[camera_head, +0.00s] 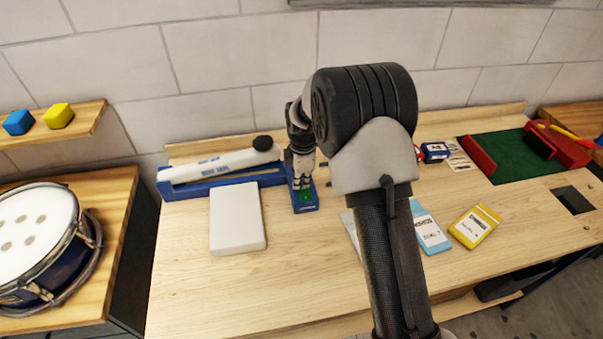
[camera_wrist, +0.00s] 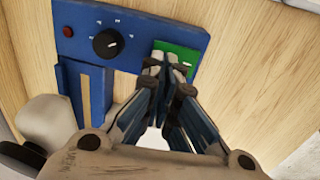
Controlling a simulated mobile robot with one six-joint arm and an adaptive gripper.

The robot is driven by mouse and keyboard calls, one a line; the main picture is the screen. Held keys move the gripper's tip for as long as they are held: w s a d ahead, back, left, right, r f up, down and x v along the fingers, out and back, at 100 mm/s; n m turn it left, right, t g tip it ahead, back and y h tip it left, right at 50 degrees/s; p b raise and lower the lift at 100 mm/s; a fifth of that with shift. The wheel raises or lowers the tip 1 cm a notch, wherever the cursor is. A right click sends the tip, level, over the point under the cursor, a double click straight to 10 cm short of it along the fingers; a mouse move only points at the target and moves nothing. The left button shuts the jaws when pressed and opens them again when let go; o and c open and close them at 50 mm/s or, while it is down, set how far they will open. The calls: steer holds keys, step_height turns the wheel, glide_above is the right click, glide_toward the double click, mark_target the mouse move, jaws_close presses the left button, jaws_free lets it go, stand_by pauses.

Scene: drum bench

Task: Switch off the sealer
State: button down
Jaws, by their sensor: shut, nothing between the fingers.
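The sealer (camera_head: 222,181) is a blue device with a long white arm, at the back left of the bench in the head view. Its blue control panel (camera_wrist: 97,19) shows in the wrist view with a dark red round lamp or button (camera_wrist: 68,31), a black dial (camera_wrist: 107,43) and a green rocker switch (camera_wrist: 188,56). My gripper (camera_wrist: 163,60) is shut and empty, its fingertips over the left part of the green switch. Contact cannot be told. In the head view my gripper (camera_head: 303,183) points down at the panel and hides part of it.
A white block (camera_head: 237,219) lies left of the panel. A light blue packet (camera_head: 430,235) and a yellow packet (camera_head: 475,226) lie right of my arm. A green mat (camera_head: 505,158) with red blocks is at the back right. The bench front is clear.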

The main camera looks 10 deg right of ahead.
steer(key=shift+f, duration=0.65)
steer(key=shift+w+f, duration=0.25)
steer(key=shift+f, duration=0.2)
steer(key=shift+s, duration=0.15)
steer(key=shift+s+r, duration=0.25)
steer(key=shift+s, duration=0.4)
steer(key=shift+r, duration=0.1)
steer(key=shift+a+r+p, duration=0.15)
steer(key=shift+r+p, duration=0.15)
steer(key=shift+r, duration=0.05)
step_height(320, 180, up, 13)
steer(key=w+p, duration=0.1)
steer(key=p, duration=0.3)
steer(key=shift+w, duration=0.35)
